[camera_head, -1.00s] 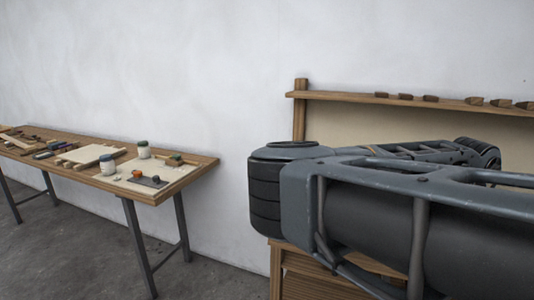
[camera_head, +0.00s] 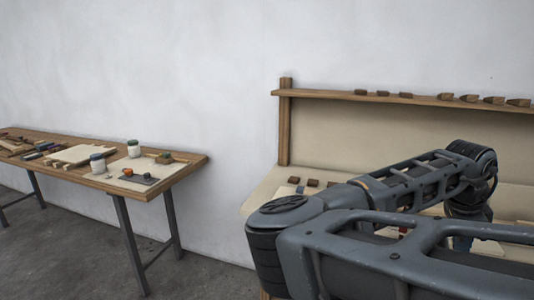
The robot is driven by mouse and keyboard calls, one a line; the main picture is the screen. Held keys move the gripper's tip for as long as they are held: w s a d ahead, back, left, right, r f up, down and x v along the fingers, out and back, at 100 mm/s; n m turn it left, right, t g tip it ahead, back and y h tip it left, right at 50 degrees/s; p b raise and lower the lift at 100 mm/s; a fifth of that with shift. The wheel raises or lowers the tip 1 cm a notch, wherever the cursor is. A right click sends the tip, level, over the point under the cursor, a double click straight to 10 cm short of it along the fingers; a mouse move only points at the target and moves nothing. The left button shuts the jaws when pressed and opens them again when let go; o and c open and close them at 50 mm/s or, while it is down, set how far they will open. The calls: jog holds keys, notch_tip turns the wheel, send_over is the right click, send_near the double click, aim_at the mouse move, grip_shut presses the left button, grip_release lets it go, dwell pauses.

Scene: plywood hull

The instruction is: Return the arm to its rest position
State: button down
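My arm (camera_head: 400,230) fills the lower right of the head view. It is dark grey, with a rounded elbow joint at its left end and a forearm that reaches back to the right to a wrist joint (camera_head: 470,160). The part below the wrist points down over the workbench on the right. My gripper's fingers are hidden behind the arm, so I cannot see whether they hold anything.
A workbench (camera_head: 262,196) with a backboard and a shelf (camera_head: 425,98) of small wooden blocks stands behind my arm. A wooden table (camera_head: 190,165) with jars, boards and tools stands at the left. Bare floor lies in front of that table.

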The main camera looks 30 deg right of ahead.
jog(key=s+d+r+n+h, duration=0.4)
jog(key=d+r+n+h, duration=0.5)
jog(key=r+h, duration=0.35)
jog(key=w+a+f+n+t, duration=0.3)
jog(key=w+a+n+t, duration=0.55)
jog(key=n+t, duration=0.2)
jog(key=s+a+f+n+t+y, duration=0.25)
jog(key=a+f+n+y, duration=0.2)
jog(key=a, duration=0.55)
jog(key=s+a+f+n+t+y, duration=0.1)
jog(key=a+f+n+t+y, duration=0.4)
jog(key=a, duration=0.4)
jog(key=s+a+f+g+y, duration=0.1)
jog(key=s+a+y, duration=0.2)
jog(key=s+a, duration=0.6)
jog(key=s+a+f+m+g+y, duration=0.1)
jog(key=s+a+f+y, duration=0.1)
jog(key=s+a, duration=0.7)
jog(key=a+y, duration=0.1)
jog(key=a, duration=0.2)
jog(key=shift+s, duration=0.15)
